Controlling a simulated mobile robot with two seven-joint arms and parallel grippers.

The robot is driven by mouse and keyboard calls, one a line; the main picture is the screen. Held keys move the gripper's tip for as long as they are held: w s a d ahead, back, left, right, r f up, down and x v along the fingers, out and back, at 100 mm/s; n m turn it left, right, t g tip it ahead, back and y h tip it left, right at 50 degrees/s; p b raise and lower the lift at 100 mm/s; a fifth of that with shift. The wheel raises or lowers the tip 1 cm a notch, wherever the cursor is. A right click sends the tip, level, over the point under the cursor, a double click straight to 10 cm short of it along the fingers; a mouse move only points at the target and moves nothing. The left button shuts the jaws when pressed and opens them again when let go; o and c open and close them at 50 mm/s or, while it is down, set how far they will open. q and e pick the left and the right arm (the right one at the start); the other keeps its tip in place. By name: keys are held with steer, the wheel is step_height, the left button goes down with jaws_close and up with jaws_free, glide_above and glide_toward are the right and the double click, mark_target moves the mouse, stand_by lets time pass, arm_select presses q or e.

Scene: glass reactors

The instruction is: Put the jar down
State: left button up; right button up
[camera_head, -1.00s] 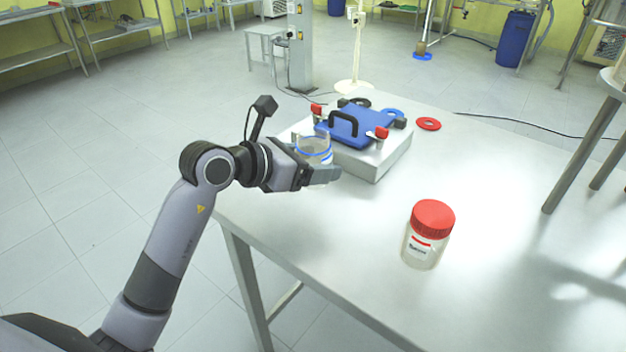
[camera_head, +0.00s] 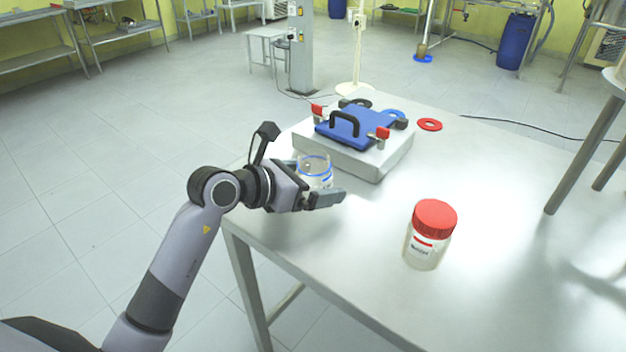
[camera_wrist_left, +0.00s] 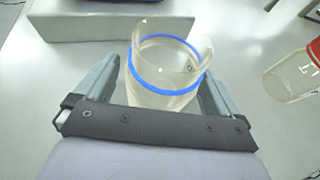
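A clear glass jar (camera_head: 315,172) with blue bands and no lid stands upright at the table's left edge, in front of the metal box. My left gripper (camera_head: 308,182) is around it, with one finger on each side, and looks opened, the near finger a little apart from the glass. In the left wrist view the jar (camera_wrist_left: 165,65) stands between the two fingers (camera_wrist_left: 160,90), its mouth open and empty. Its base is partly hidden by the gripper. My right gripper is not in view.
A jar with a red lid (camera_head: 431,235) stands to the right on the metal table (camera_head: 345,265). A metal box (camera_head: 375,160) with a blue handled plate (camera_head: 352,126) is just behind the glass jar. A red ring (camera_head: 429,125) lies behind right. The table's middle is clear.

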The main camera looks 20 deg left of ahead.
arm_select(q)
steer(key=shift+s+a+r, duration=0.1)
steer(key=shift+r, duration=0.15)
steer(key=v, duration=1)
steer(key=shift+s+a+r, duration=0.1)
steer(key=shift+s+a, duration=0.15)
steer(key=shift+s, duration=0.05)
steer(key=shift+s+a+r, duration=0.2)
steer(key=shift+s, duration=0.15)
